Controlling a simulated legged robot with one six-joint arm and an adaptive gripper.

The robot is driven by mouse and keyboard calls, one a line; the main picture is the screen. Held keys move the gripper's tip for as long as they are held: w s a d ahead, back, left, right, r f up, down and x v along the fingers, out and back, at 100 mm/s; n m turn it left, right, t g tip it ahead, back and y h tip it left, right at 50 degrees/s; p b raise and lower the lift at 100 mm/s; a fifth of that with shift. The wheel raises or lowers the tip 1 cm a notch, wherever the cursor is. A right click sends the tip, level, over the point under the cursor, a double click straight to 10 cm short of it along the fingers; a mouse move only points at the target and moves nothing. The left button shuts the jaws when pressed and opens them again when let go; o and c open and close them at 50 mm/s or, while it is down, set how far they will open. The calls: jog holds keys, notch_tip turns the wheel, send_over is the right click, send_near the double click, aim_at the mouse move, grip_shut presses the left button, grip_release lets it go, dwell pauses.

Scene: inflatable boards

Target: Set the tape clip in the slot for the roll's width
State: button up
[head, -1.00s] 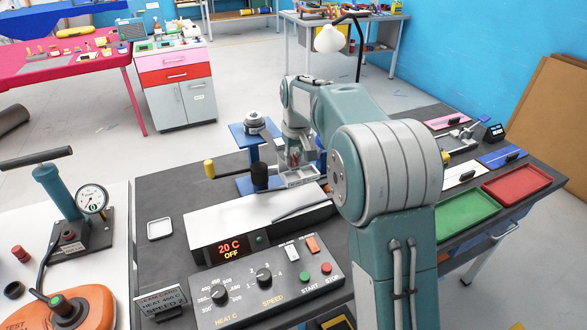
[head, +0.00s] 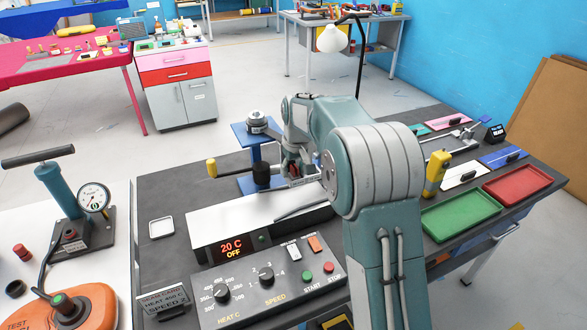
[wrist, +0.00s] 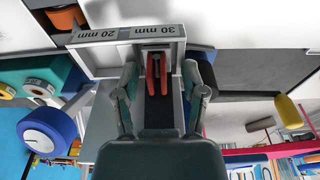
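In the wrist view a pale block (wrist: 122,45) carries upside-down labels, "30 mm" on the right and "20 mm" on the left. A red two-pronged piece (wrist: 157,76), apparently the tape clip, shows beside the "30 mm" label. I cannot tell whether it is seated in a slot. My gripper (wrist: 160,82) has its fingers on either side of the red piece, with gaps showing between. In the head view my gripper (head: 292,168) is low behind the white heater unit, partly hidden by my arm.
The white unit (head: 245,222) reads 20 C OFF, behind a control panel (head: 265,285). A yellow-tipped handle (head: 211,168) and blue stand (head: 247,140) are close to my gripper. Green (head: 460,216) and red (head: 517,181) trays and a yellow device (head: 437,173) are at right.

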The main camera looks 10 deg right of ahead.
jog(key=shift+d+r, duration=0.1)
jog(key=shift+d, duration=0.05)
jog(key=shift+r, duration=0.25)
notch_tip(320, 180, up, 10)
jog(key=s, duration=0.2)
jog(key=s+r+t, duration=0.1)
jog(key=s+r, duration=0.5)
jog(key=s, duration=0.4)
jog(key=s+f+m+t, duration=0.1)
jog(key=s+f, duration=0.2)
jog(key=s, duration=0.9)
jog(key=s+f+m+t, duration=0.1)
jog(key=s+f, duration=0.2)
jog(key=s, duration=1)
jog(key=shift+f+t, duration=0.15)
jog(key=shift+t, duration=0.25)
jog(key=shift+s, duration=0.15)
